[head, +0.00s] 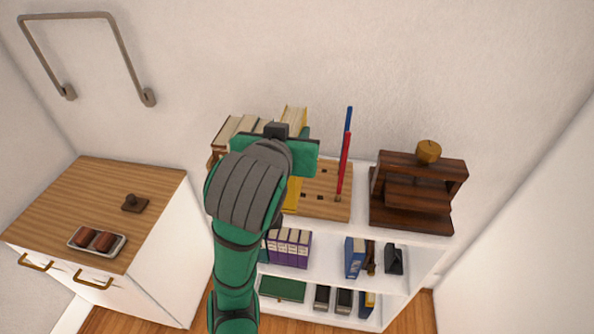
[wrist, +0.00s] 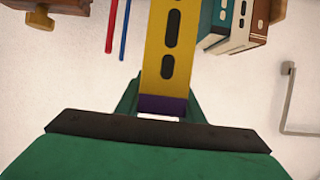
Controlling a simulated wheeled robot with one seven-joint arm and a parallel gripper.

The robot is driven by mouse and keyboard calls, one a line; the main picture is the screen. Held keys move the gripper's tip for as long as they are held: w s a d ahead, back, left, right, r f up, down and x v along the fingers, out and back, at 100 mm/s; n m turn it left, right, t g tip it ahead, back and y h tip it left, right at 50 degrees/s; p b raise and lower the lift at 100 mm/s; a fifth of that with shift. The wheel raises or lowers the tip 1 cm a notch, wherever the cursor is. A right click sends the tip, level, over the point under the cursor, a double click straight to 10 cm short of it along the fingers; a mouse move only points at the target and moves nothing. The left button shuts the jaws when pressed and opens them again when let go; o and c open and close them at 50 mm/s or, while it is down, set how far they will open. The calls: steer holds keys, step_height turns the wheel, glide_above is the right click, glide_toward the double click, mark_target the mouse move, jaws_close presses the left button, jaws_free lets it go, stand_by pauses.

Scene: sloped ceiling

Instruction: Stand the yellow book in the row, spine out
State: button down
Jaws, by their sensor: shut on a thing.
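The yellow book (head: 292,197) is in my gripper (head: 276,143) at the top of the white shelf unit, just right of the row of books (head: 238,127). It looks roughly upright. In the wrist view the yellow book (wrist: 166,50) sits between the green fingers of my gripper (wrist: 161,103), its face with dark oval marks and a purple band turned to the camera. The row shows there as a teal book (wrist: 219,22) and others beside it, with a narrow gap to the yellow book. My gripper and arm hide much of the book in the head view; whether its foot touches the shelf is hidden.
A wooden board with a red stick (head: 344,165) and a blue stick (head: 348,122) stands right of the yellow book. A dark wooden stand (head: 412,213) is farther right. Lower shelves hold purple books (head: 289,250). A wood-topped cabinet (head: 95,200) stands left.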

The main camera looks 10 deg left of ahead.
steer(key=shift+w+d+r, duration=0.1)
steer(key=shift+w+r, duration=0.1)
steer(key=shift+w, duration=0.85)
steer(key=shift+w+a+f, duration=0.2)
steer(key=shift+w+f, duration=0.3)
steer(key=shift+f, duration=0.05)
steer(key=w+a+f, duration=0.2)
steer(key=w+f, duration=0.9)
steer(key=f, duration=0.1)
steer(key=shift+w, duration=0.2)
steer(key=shift+f, duration=0.2)
steer(key=c, duration=1.2)
jaws_free()
